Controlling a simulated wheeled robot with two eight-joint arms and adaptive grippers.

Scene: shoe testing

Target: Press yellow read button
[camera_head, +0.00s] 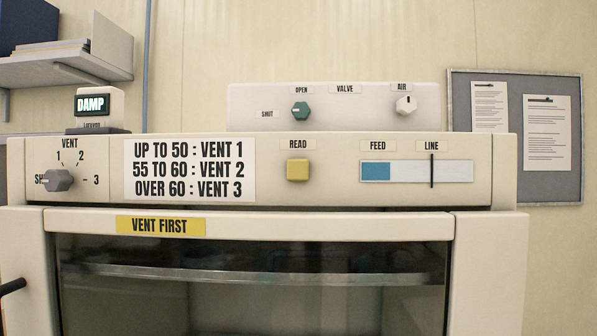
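The yellow READ button (298,170) is a square block on the cream front panel (325,190) of the machine, right of centre. A READ label (298,144) sits just above it. Nothing covers the button, and I cannot tell from this angle whether it is pressed in. Neither of my grippers shows in the head view.
Left of the button are a vent rules sign (190,170) and the grey VENT knob (58,180). Right is the FEED gauge (417,171), blue at its left end, with a black line marker. Above are a green valve knob (301,111) and a white AIR knob (405,105).

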